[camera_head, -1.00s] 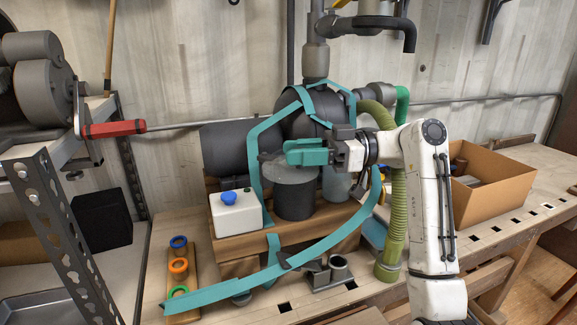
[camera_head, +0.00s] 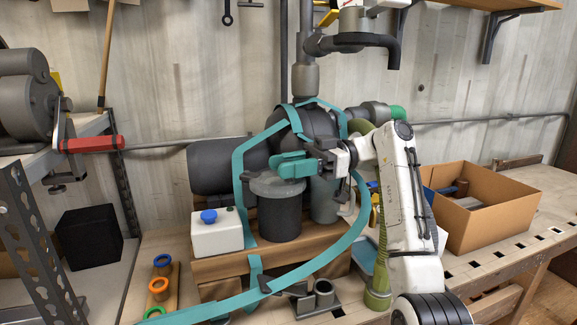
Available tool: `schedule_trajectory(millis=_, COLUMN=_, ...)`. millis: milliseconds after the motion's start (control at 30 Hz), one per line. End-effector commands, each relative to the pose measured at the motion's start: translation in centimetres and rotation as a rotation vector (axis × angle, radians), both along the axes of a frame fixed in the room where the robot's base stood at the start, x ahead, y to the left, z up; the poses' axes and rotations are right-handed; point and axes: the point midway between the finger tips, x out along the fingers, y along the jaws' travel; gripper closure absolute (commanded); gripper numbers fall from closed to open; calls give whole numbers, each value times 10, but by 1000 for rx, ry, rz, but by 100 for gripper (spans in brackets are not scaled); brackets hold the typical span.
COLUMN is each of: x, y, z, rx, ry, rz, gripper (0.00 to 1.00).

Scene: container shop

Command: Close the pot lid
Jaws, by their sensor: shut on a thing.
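The pot (camera_head: 278,218) is a dark grey cylinder on a wooden block on the workbench. Its round grey top (camera_head: 272,185), which looks like the lid, lies over the pot's mouth. I cannot tell whether it sits fully down. My gripper (camera_head: 282,163), with teal fingers, is just above the back of the pot's top. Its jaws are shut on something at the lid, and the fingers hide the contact.
A white box with a blue knob (camera_head: 218,236) stands left of the pot. A teal strap (camera_head: 343,236) loops around the pot area. A grey canister stands right of the pot. An open cardboard box (camera_head: 491,223) sits at right, and shelving stands at left.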

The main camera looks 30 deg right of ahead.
Motion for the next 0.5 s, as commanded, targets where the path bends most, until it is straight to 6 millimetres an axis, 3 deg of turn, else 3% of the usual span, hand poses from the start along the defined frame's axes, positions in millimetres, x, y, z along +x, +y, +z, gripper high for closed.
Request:
schedule_trajectory(millis=100, x=1, y=0, z=-1, rx=-2, ry=3, rz=-3, gripper=100)
schedule_trajectory(millis=133, x=1, y=0, z=-2, rx=-2, ry=3, rz=-3, gripper=63)
schedule_trajectory(millis=333, x=1, y=0, z=-1, rx=-2, ry=2, rz=-2, gripper=44)
schedule_trajectory(millis=500, x=0, y=0, z=-1, rx=-1, ry=1, rz=-2, gripper=43)
